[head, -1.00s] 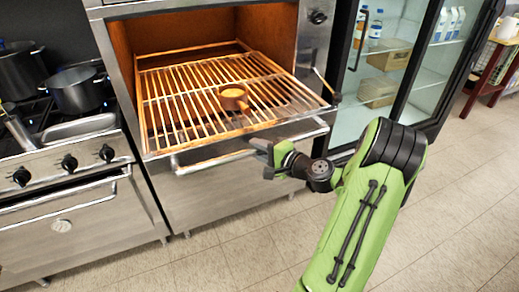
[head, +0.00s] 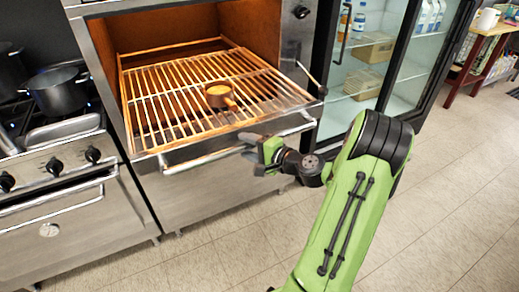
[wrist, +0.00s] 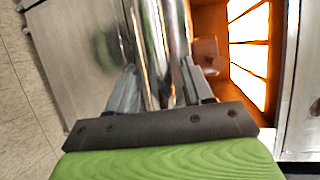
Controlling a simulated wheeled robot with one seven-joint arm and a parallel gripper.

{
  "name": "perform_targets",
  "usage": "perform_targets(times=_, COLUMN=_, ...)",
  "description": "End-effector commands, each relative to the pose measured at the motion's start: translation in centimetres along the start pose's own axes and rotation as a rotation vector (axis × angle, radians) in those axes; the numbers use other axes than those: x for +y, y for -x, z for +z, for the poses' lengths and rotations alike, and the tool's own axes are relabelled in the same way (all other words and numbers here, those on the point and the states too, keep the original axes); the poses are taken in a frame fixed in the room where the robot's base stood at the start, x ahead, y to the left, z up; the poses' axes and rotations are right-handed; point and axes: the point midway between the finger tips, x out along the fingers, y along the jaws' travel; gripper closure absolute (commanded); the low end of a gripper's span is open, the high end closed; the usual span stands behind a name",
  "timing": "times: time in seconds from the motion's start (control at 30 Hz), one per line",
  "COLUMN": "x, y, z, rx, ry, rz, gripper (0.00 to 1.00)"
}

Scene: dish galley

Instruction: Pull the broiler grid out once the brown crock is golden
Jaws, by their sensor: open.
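The broiler grid (head: 180,108) is a rack of metal bars, lit orange, reaching to the front of the open broiler. A metal front bar (head: 205,160) runs along the front below the grid. My gripper (head: 251,154) is open at this bar. In the wrist view its two fingers (wrist: 158,82) stand on either side of the shiny bar; contact cannot be told.
A range with pots (head: 58,90) stands left of the broiler. A glass-door fridge (head: 385,65) is at the right, close to the broiler. Glowing heating strips (wrist: 248,50) show in the wrist view. The tiled floor (head: 215,255) in front is clear.

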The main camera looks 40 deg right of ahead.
Motion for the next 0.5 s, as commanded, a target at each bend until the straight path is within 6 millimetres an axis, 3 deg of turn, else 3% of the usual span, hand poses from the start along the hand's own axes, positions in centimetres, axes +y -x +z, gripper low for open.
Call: perform_targets(times=0.5, x=-0.2, y=13.3, z=-0.1, rx=0.009, ry=0.0, rz=-0.001, gripper=0.49)
